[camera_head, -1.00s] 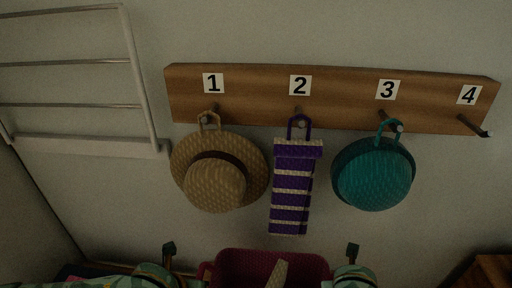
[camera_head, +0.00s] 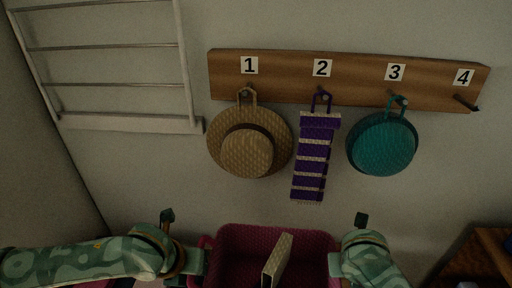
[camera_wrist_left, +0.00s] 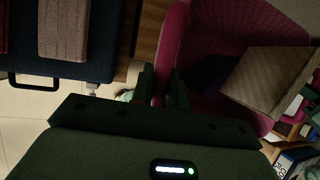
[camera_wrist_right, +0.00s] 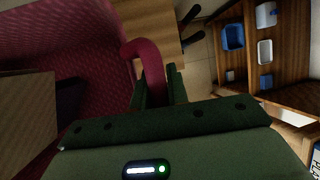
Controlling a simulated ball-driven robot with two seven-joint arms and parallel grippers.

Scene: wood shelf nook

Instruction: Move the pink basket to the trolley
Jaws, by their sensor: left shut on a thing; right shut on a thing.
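The pink basket (camera_head: 242,236) is at the bottom middle of the head view, between my two grippers. A beige slab-like object (camera_head: 280,256) stands inside it. My left gripper (camera_head: 203,262) is shut on the basket's left side; the left wrist view shows its fingers at the pink rim (camera_wrist_left: 165,88). My right gripper (camera_head: 335,264) is shut on the right side; in the right wrist view its fingers close around the pink handle (camera_wrist_right: 152,68). A dark item lies beside the slab inside the basket. I cannot pick out the trolley with certainty.
A hook board (camera_head: 350,78) on the wall holds a straw hat (camera_head: 246,150), a purple striped item (camera_head: 312,165) and a teal hat (camera_head: 382,145). A white rack (camera_head: 112,85) is at left. A wooden unit with bins (camera_wrist_right: 262,50) stands to the right.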

